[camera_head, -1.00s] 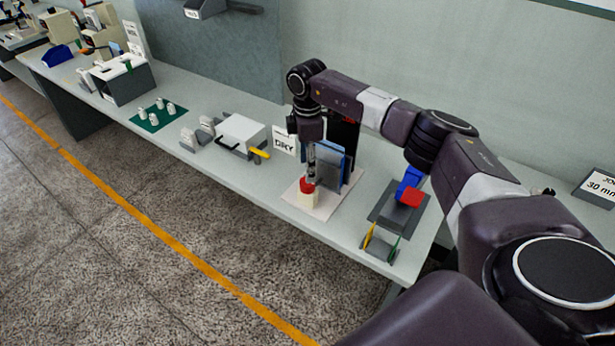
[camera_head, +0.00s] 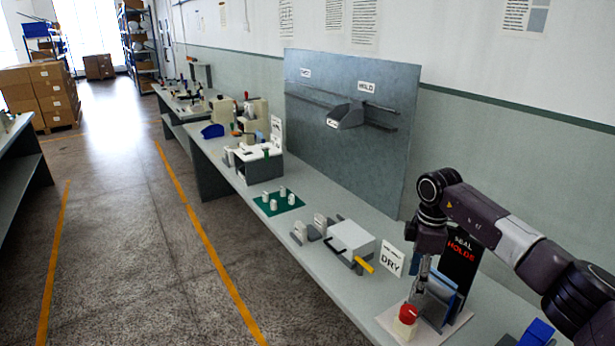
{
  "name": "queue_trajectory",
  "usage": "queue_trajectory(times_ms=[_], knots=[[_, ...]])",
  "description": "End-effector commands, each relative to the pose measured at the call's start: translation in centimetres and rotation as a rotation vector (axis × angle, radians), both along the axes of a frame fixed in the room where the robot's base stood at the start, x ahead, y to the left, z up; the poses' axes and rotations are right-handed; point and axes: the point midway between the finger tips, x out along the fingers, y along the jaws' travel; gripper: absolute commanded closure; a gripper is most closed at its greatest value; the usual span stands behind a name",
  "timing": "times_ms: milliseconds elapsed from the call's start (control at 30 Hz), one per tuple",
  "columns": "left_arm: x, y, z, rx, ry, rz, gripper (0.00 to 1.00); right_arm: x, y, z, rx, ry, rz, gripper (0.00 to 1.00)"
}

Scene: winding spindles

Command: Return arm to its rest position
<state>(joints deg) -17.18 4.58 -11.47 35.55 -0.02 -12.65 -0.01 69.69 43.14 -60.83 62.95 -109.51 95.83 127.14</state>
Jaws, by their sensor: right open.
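My right arm comes in from the right edge and bends down at its wrist over the bench. My right gripper (camera_head: 424,272) points down, open, just above and behind a red-topped cream block (camera_head: 407,314). The block stands on a pale plate (camera_head: 458,322). A blue-grey upright fixture (camera_head: 438,298) stands beside the fingers, and I cannot tell whether they touch it. A black sign (camera_head: 461,255) reading "SEAL HOLDS" stands behind. My left arm and gripper are not in view.
Left along the bench (camera_head: 322,293) are a "DRY" card (camera_head: 392,262), a white box with a yellow handle (camera_head: 351,239), and a green mat (camera_head: 278,203) with several white pieces. A grey panel (camera_head: 350,160) rises behind. The floor aisle is clear.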

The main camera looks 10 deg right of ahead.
Motion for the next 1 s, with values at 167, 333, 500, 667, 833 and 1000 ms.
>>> queue_trajectory(times_ms=[167,333,500,667,833,1000], knots=[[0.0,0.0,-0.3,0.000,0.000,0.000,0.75,0.1,5.3,-4.2,0.173,-0.013,0.113,0.50],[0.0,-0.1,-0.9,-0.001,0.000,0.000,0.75,0.1,16.3,-10.5,0.556,-0.131,0.266,0.50],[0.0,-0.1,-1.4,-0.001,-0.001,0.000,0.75,0.8,24.4,-14.8,0.888,-0.370,0.233,0.50],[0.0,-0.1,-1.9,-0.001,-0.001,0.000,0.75,1.3,26.1,-20.2,1.009,-0.611,0.018,0.50],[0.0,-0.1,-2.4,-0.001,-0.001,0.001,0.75,-1.4,22.6,-30.2,0.899,-0.761,-0.317,0.50],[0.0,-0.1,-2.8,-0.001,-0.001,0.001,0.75,-8.2,18.1,-40.1,0.687,-0.745,-0.565,0.50]])
